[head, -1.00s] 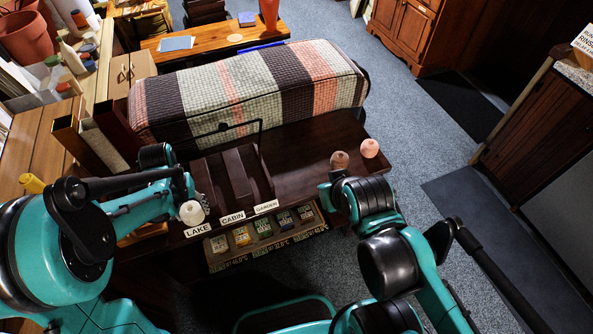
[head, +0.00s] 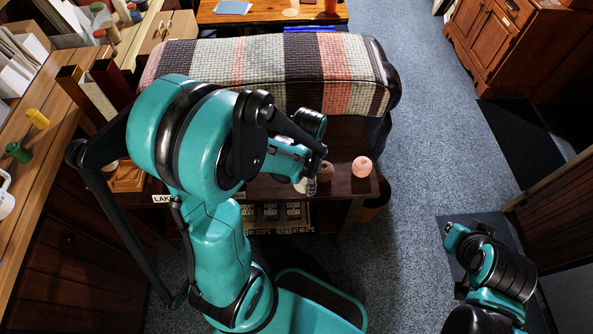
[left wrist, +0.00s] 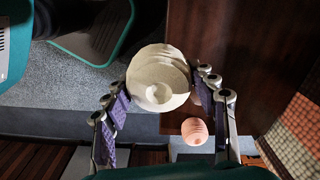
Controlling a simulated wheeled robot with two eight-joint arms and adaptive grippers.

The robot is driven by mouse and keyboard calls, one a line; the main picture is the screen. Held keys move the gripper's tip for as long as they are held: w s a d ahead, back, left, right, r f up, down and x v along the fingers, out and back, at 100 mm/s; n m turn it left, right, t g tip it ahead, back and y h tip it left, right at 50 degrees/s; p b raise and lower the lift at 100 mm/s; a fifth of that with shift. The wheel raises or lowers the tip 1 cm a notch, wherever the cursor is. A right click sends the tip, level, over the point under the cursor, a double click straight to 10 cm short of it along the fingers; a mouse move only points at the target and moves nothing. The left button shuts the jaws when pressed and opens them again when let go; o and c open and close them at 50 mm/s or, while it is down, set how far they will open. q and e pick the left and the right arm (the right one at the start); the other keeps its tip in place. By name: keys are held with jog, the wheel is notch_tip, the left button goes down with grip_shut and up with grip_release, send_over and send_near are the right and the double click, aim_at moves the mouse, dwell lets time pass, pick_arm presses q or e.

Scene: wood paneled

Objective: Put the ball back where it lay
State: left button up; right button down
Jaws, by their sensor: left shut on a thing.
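My left gripper (head: 306,182) is shut on a cream ball (left wrist: 157,72), which sits between its purple-padded fingers in the left wrist view. In the head view the ball (head: 305,187) is partly hidden, at the front right part of the dark table (head: 345,135). A pink ball (head: 361,167) rests on the table to its right and also shows in the left wrist view (left wrist: 195,131). A brownish-pink ball (head: 325,171) is right beside the gripper. I cannot tell whether the cream ball touches the table. My right gripper (head: 449,231) is off to the right; its fingers are unclear.
My left arm hides most of the labelled trays; part of the LAKE label (head: 163,198) shows. A striped cushioned seat (head: 265,75) lies behind the table. Packets (head: 270,213) sit on a shelf below. Open carpet (head: 425,120) lies to the right.

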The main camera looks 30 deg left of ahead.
pick_arm(q)
jog(key=w+a+f+b, duration=0.1)
jog(key=w+a+f, duration=0.1)
jog(key=w+a+f+b, duration=0.1)
jog(key=w+a+f, duration=0.1)
jog(key=a, duration=0.1)
jog(key=w+a+f+b, duration=0.1)
jog(key=w+a+f, duration=0.1)
jog(key=w+a, duration=0.1)
jog(key=shift+a+f+b, duration=0.25)
jog(key=shift+f+b, duration=0.05)
jog(key=shift+f, duration=0.05)
notch_tip(320, 180, down, 4)
jog(key=shift+w+f+b, duration=0.1)
jog(key=shift+b, duration=0.95)
jog(key=o, duration=0.9)
jog(key=shift+f, duration=0.1)
jog(key=shift+c, duration=0.2)
jog(key=o, duration=0.4)
